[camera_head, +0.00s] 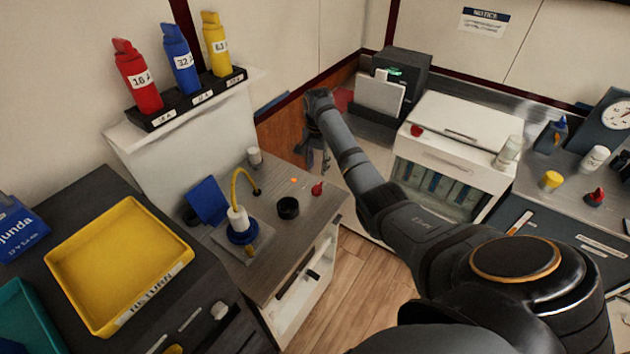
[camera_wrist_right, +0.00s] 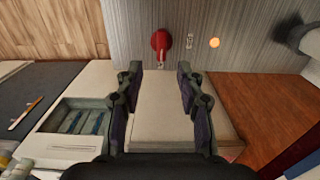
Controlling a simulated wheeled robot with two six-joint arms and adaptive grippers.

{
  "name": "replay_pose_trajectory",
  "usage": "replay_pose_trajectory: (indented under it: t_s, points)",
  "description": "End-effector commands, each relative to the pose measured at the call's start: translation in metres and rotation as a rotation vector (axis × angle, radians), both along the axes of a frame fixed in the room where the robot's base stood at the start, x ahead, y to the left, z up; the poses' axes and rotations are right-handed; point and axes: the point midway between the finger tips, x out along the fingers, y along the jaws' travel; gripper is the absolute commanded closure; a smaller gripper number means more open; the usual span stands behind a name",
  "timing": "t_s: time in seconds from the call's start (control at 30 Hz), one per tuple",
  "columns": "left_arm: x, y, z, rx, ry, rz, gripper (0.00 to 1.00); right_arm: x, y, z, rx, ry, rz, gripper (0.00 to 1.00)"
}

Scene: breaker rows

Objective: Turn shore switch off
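A small red switch knob (camera_head: 317,188) sits on the grey wood-grain counter, near its right edge. A lit orange lamp (camera_head: 294,180) and a small label too small to read are beside it. In the right wrist view the red knob (camera_wrist_right: 161,40) is just beyond the fingers, with the orange lamp (camera_wrist_right: 214,42) to its right. My right gripper (camera_head: 319,158) points down beyond the counter edge, apart from the knob. In the wrist view its fingers (camera_wrist_right: 158,82) are spread with nothing between them. My left gripper is not in view.
A yellow tray (camera_head: 175,279) lies left. A white cabinet (camera_head: 455,158) stands right of my arm.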

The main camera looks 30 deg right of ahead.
Motion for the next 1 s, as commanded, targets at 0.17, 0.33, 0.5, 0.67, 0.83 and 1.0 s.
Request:
replay_pose_trajectory:
  t_s: [0.17,0.33,0.5,0.67,0.83,1.0]
  points:
    - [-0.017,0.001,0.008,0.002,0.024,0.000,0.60,-0.002,0.001,-0.038,0.000,0.007,0.001,0.62]
    - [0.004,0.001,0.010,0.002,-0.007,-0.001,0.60,-0.001,0.001,-0.071,0.001,0.004,0.001,0.62]
    - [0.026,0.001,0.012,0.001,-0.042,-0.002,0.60,0.000,0.000,-0.087,0.001,0.001,0.000,0.62]
    - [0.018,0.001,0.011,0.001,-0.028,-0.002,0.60,0.000,0.000,-0.090,0.000,0.000,0.001,0.62]
    - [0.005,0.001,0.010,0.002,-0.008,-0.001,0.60,0.000,0.000,-0.090,0.000,0.000,0.001,0.68]
    - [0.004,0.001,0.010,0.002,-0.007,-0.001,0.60,0.000,0.000,-0.090,0.000,0.001,0.001,0.91]
